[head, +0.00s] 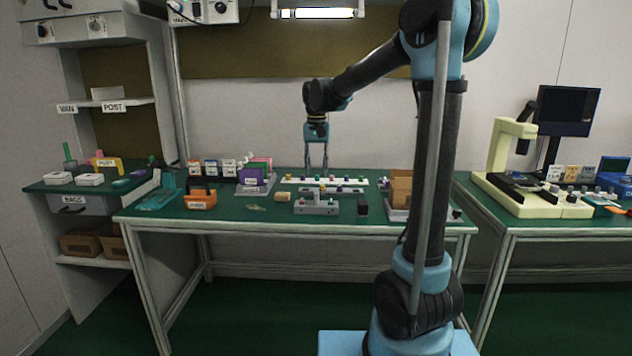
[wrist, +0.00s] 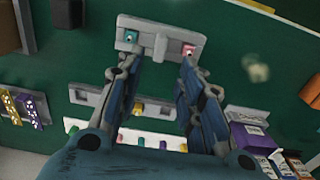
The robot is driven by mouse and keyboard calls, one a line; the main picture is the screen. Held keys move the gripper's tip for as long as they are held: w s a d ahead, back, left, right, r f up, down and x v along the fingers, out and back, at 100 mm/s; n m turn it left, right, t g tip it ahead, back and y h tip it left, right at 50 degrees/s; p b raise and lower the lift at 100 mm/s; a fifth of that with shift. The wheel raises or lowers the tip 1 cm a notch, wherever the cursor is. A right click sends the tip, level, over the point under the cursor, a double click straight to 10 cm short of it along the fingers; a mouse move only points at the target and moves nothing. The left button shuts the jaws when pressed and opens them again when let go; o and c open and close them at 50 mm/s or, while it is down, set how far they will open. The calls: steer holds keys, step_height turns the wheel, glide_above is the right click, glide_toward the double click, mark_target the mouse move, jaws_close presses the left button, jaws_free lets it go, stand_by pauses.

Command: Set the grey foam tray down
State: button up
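A grey tray with a raised middle piece (head: 316,208) sits flat at the front middle of the green worktop, and I take it to be the grey foam tray. In the wrist view, the grey tray (wrist: 160,38) is at the top, with a teal and a pink piece at its ends. My gripper (head: 316,168) points down above the table, behind the grey tray. In the wrist view, my gripper (wrist: 158,50) has its two fingers apart with nothing clamped between them.
A long white strip (head: 290,181) with coloured pieces lies behind the tray. A dark block (head: 362,205) stands to the right, and a tan cylinder (head: 282,196) to the left. An orange bin (head: 200,201) and a purple box (head: 250,176) are further left. The front edge is mostly clear.

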steer(key=s+d+f+t, duration=0.1)
steer(key=s+d+f, duration=0.1)
steer(key=s+d, duration=0.65)
steer(key=s+d+f, duration=0.2)
steer(key=s+d, duration=0.5)
steer(key=s, duration=0.2)
steer(key=s+d+f, duration=0.3)
steer(key=s+f, duration=0.3)
steer(key=s, duration=0.1)
steer(key=s+d+f+t, duration=0.1)
steer(key=s+d+f, duration=0.1)
steer(key=s+f, duration=0.5)
steer(key=shift+s+d+n, duration=0.2)
steer(key=shift+d+n, duration=0.1)
steer(key=shift+d, duration=0.1)
